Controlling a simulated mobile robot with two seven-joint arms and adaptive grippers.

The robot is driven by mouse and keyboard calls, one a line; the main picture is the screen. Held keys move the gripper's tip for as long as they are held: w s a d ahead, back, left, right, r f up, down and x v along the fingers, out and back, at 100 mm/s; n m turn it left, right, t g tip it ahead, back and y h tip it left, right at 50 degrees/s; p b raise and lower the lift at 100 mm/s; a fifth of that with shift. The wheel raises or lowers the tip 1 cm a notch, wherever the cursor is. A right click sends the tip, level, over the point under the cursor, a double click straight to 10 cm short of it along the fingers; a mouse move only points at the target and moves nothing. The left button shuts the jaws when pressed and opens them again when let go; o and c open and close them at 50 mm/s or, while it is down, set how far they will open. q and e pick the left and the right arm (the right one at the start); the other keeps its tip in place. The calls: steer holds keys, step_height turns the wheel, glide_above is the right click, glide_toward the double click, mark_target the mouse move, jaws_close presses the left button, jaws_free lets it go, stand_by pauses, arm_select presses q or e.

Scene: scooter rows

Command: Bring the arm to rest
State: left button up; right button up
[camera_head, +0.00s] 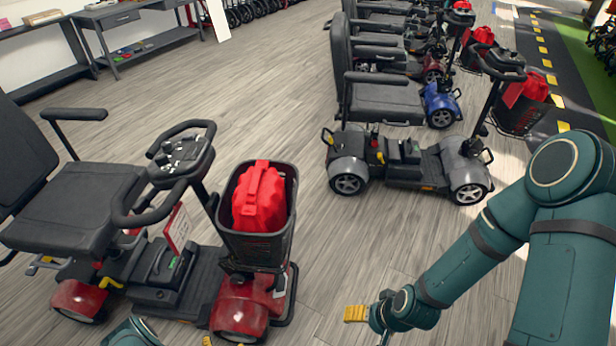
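My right arm, teal with dark bands, comes in from the right and bends down toward the bottom middle. Its gripper (356,313) shows as a yellow finger part over bare floor, right of the red scooter; whether it is open or shut does not show. My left arm shows only as a small teal piece at the bottom left edge. Small yellow parts of my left gripper (206,341) show at the bottom edge, in front of the red scooter. Most of this gripper is cut off by the frame. I see nothing held in either gripper.
A red mobility scooter (240,303) stands close at the left, with a red bag (260,196) in its black basket (256,246). A grey scooter (467,168) stands beyond, with more scooters behind. Desks (140,45) line the back left. Wooden floor between the scooters is clear.

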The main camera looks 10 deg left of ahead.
arm_select(q)
steer(key=w+d+r+n+g+h, duration=0.1)
steer(key=w+d+r+g+h, duration=0.15)
steer(key=w+d+r, duration=0.35)
steer(key=w+d+r+n+g+h, duration=0.1)
steer(key=w+d+r+g, duration=0.15)
steer(key=w+r, duration=0.45)
steer(key=s+d+r+g+h, duration=0.1)
steer(key=s+d+r+g, duration=0.2)
steer(key=s+d+r, duration=0.3)
steer(key=s+d+r+n+g+h, duration=0.1)
steer(key=s+d+r+g, duration=0.2)
steer(key=s+d+r, duration=0.4)
step_height(320, 180, up, 7)
steer(key=shift+d+r+n+g, duration=0.1)
steer(key=shift+d+n+g, duration=0.2)
steer(key=shift+d, duration=0.05)
steer(key=shift+a, duration=0.1)
